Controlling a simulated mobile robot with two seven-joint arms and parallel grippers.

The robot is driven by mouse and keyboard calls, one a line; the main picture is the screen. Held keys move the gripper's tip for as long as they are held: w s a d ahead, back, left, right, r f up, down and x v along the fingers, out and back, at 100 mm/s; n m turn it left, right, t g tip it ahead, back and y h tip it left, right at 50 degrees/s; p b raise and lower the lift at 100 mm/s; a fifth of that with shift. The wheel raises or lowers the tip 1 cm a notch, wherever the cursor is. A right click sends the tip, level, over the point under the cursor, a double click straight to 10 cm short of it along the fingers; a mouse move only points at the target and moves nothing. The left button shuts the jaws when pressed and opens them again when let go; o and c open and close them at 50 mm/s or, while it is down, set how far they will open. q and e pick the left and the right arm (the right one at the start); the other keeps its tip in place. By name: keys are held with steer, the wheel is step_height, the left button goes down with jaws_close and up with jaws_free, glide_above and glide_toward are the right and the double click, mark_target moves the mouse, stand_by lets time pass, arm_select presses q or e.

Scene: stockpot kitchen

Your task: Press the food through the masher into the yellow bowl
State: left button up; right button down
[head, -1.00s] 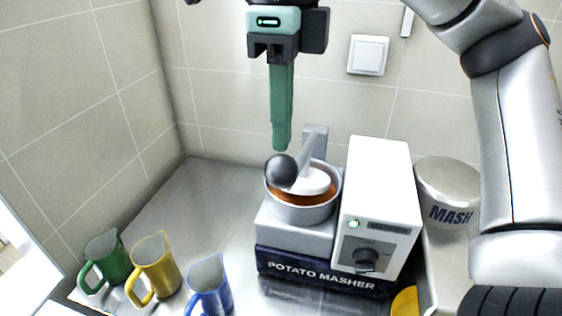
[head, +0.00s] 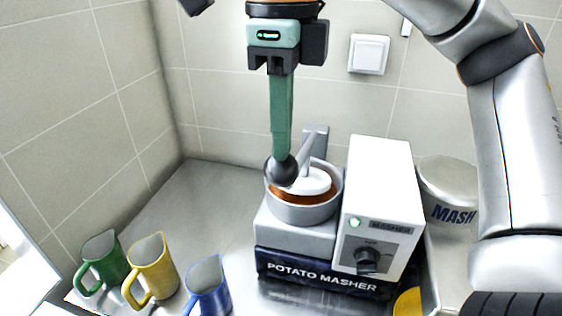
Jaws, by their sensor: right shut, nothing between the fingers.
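The potato masher (head: 300,272) stands on the steel counter, with a grey pot (head: 305,212) holding orange-brown food under a white press disc (head: 309,182). Its grey lever (head: 309,150) ends in a dark ball knob (head: 281,172) that hangs out over the pot's left side. My right gripper (head: 282,156) points straight down, shut and empty, with its green fingertips at the top of the knob, seemingly touching it. A yellow rounded thing (head: 408,302), perhaps the yellow bowl, shows only in part at the bottom edge. My left gripper is not in view.
The white control box (head: 378,200) with a dial stands right of the pot. A metal canister marked MASH (head: 448,190) is further right. Green (head: 104,262), yellow (head: 152,268) and blue (head: 208,288) jugs stand at front left. The counter behind them is clear.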

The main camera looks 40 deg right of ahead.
mark_target(282, 164)
steer(key=shift+f+b, duration=1.4)
steer(key=shift+f, duration=0.7)
steer(key=shift+f+b, duration=1.65)
steer(key=shift+f, duration=1.15)
stand_by(3.1)
